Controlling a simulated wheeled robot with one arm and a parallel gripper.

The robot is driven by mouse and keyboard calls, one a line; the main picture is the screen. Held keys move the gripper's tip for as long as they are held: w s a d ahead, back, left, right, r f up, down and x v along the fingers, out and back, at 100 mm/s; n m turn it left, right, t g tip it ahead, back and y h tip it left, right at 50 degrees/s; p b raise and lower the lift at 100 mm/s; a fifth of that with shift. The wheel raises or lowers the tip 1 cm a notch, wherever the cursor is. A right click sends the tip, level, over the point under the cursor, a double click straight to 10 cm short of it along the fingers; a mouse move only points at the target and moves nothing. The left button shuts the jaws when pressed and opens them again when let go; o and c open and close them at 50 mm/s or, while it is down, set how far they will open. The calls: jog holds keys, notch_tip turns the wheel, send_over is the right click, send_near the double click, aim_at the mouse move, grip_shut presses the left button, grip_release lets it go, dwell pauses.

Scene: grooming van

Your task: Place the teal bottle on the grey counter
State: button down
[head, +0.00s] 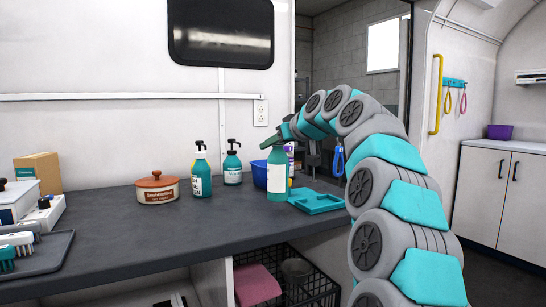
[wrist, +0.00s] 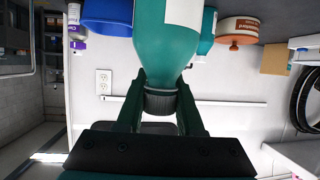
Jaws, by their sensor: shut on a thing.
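The teal bottle (head: 277,176) has a white label and hangs upright below my gripper (head: 280,138), over the dark grey counter (head: 150,240). Its base is close to the counter top; I cannot tell whether it touches. In the wrist view the bottle (wrist: 168,45) fills the top middle, seen upside down. My gripper (wrist: 160,88) is shut on its dark ribbed cap (wrist: 160,102), one finger on each side.
Two teal pump bottles (head: 201,178) (head: 232,168), a blue bowl (head: 259,174) and a terracotta pot (head: 157,188) stand to the left. The counter's front middle is clear. A white cabinet (head: 500,190) stands far right.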

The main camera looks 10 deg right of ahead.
aim_at(273, 156)
jog(key=shift+s+f, duration=0.1)
jog(key=shift+f, duration=1.65)
jog(key=c, duration=0.5)
grip_release()
jog(key=shift+c, duration=0.2)
jog(key=b+v, duration=0.1)
jog(key=v, duration=1.1)
jog(key=shift+a, duration=0.1)
